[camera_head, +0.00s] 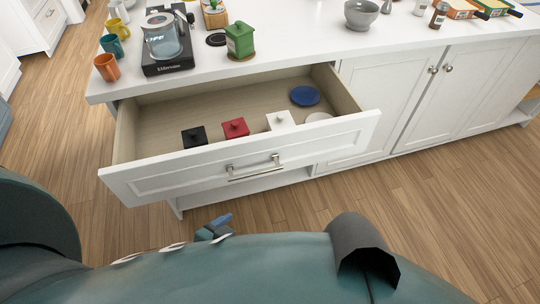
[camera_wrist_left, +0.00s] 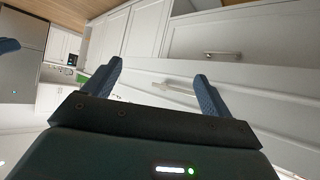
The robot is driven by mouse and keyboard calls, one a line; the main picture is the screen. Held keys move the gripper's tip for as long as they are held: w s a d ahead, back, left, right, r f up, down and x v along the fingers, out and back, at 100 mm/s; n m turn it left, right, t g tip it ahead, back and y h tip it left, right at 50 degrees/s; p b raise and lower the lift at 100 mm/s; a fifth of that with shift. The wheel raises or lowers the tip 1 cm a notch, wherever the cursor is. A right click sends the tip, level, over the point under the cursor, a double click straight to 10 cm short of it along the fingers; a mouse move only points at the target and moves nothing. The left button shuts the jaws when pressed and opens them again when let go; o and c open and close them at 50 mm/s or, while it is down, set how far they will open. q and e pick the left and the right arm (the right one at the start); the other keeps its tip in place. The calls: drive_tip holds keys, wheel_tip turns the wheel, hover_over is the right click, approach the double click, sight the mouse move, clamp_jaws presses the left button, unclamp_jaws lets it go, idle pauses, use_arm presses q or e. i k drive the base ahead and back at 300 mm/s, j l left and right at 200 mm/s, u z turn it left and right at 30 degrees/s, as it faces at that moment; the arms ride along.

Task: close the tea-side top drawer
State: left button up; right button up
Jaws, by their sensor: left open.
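The open top drawer (camera_head: 170,174) is pulled well out of the white cabinet, below the counter part with mugs and kettle. Its front has a metal bar handle (camera_head: 252,168). My left gripper (camera_head: 216,228) is low in front of the drawer, apart from it; mostly my own arm hides it in the head view. In the left wrist view my left gripper's (camera_wrist_left: 157,72) two blue fingers stand wide apart with nothing between them. White fronts with bar handles (camera_wrist_left: 222,54) lie beyond them. A blue fingertip-like part shows at that view's left edge, perhaps my right gripper's.
Inside the drawer are a black box (camera_head: 194,137), a red box (camera_head: 235,128), a white box (camera_head: 280,121), a blue plate (camera_head: 305,96) and a pale plate. A kettle (camera_head: 162,38), mugs and a green canister (camera_head: 240,40) stand above. Wooden floor (camera_head: 440,210) lies clear at right.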

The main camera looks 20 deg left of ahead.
sight(151, 163)
drive_tip(key=j+u, duration=0.3)
drive_tip(key=u, duration=0.15)
drive_tip(key=i+j+u, duration=0.1)
drive_tip(key=j+u, duration=0.15)
drive_tip(key=u, duration=0.2)
